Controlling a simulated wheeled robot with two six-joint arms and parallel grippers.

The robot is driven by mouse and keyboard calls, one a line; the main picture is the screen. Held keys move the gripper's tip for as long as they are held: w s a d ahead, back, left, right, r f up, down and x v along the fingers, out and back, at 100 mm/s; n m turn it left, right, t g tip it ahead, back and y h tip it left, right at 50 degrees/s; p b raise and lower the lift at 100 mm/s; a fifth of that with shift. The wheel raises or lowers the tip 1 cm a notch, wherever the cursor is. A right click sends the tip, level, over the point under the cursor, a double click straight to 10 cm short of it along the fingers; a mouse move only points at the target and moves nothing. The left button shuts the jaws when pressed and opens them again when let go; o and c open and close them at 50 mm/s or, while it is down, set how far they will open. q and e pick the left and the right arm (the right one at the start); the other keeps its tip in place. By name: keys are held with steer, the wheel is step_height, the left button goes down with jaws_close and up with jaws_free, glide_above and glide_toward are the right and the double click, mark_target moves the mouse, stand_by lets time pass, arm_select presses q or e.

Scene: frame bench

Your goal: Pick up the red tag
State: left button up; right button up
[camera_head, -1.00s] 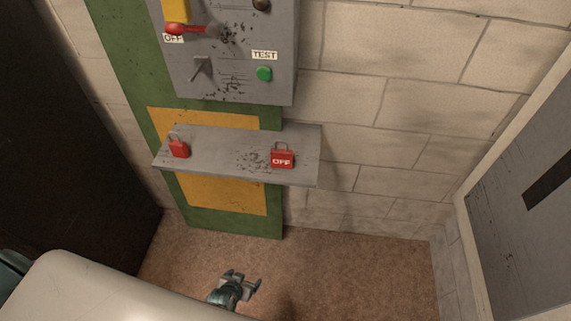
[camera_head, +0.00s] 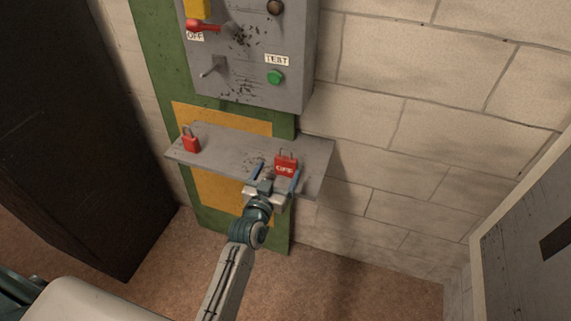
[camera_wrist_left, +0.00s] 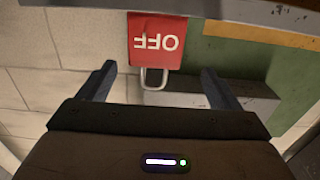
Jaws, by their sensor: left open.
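The red tag (camera_head: 286,161) has white "OFF" lettering and a metal loop at its top. It is near the right end of the grey shelf (camera_head: 222,150). In the left wrist view the red tag (camera_wrist_left: 156,42) shows upside down, with its loop between the finger lines. My left gripper (camera_head: 277,175) is open and empty, with its fingers at the shelf's front, one on either side of the tag in the picture. The left wrist view shows both fingers (camera_wrist_left: 158,75) apart, not touching the tag. My right gripper is not in view.
A red padlock (camera_head: 190,143) is at the shelf's left end. Above the shelf is a grey control box (camera_head: 245,85) with a red lever (camera_head: 203,26), a toggle and a green button (camera_head: 275,77). A dark cabinet (camera_head: 60,130) stands left, and a grey panel (camera_head: 525,240) stands right.

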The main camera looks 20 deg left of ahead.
mark_target(285, 166)
arm_select(q)
steer(key=shift+w+d+f+p, duration=0.15)
steer(key=shift+w+f+p, duration=0.05)
steer(key=shift+w, duration=0.8)
steer(key=shift+w+d+f+p, duration=0.15)
steer(key=shift+w+f+p, duration=0.1)
steer(key=shift+w, duration=0.75)
steer(key=shift+w+d+f+p, duration=0.15)
steer(key=shift+w+p, duration=0.05)
steer(key=shift+w, duration=0.8)
steer(key=shift+s, duration=0.1)
steer(key=c, duration=1.1)
